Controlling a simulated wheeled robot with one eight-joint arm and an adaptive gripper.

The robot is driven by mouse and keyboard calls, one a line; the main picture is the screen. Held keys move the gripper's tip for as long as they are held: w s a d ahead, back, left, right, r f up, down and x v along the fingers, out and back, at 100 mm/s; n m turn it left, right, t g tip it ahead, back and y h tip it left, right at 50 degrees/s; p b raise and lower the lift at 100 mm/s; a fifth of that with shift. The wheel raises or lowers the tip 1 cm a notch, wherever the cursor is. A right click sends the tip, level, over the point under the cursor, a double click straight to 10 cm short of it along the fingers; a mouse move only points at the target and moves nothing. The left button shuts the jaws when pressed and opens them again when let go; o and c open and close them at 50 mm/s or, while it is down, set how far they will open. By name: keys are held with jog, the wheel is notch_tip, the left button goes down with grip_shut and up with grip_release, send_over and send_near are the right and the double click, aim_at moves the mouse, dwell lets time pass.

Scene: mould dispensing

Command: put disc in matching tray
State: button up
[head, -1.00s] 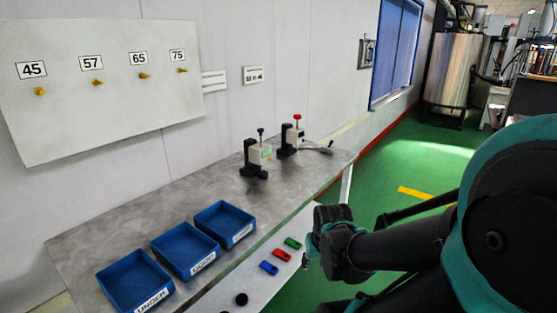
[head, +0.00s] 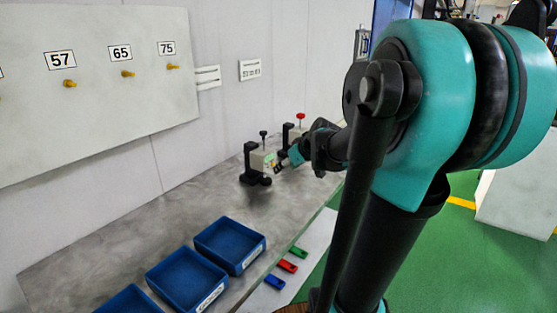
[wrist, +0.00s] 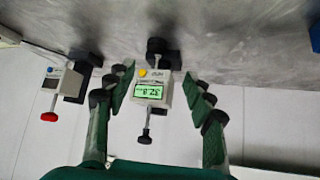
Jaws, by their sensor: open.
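My gripper (wrist: 158,84) is open, with its green-padded fingers on either side of a dial gauge (wrist: 152,88). The gauge has a lit green display and a yellow button. It stands on the grey bench and also shows in the head view (head: 257,160), where my gripper (head: 284,164) is just right of it. A dark round part (wrist: 156,46) is at the gauge's foot; I cannot tell whether it is a disc. Three blue trays stand at the front: the far one (head: 262,243), the middle one (head: 224,281) and the near one (head: 98,309), partly cut off.
A second gauge with a red knob (wrist: 49,116) stands beside the first. Green (head: 298,252), red (head: 287,266) and blue (head: 275,282) pieces lie on the white strip by the trays. A board (head: 95,100) with numbered pegs hangs on the wall. Bench between trays and gauges is clear.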

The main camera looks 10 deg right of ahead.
aim_at(266, 180)
jog(key=shift+w+r, duration=0.35)
jog(key=shift+w, duration=0.25)
jog(key=shift+w+f, duration=0.1)
jog(key=x, duration=1.7)
jog(key=shift+a, duration=0.1)
jog(key=c, duration=0.9)
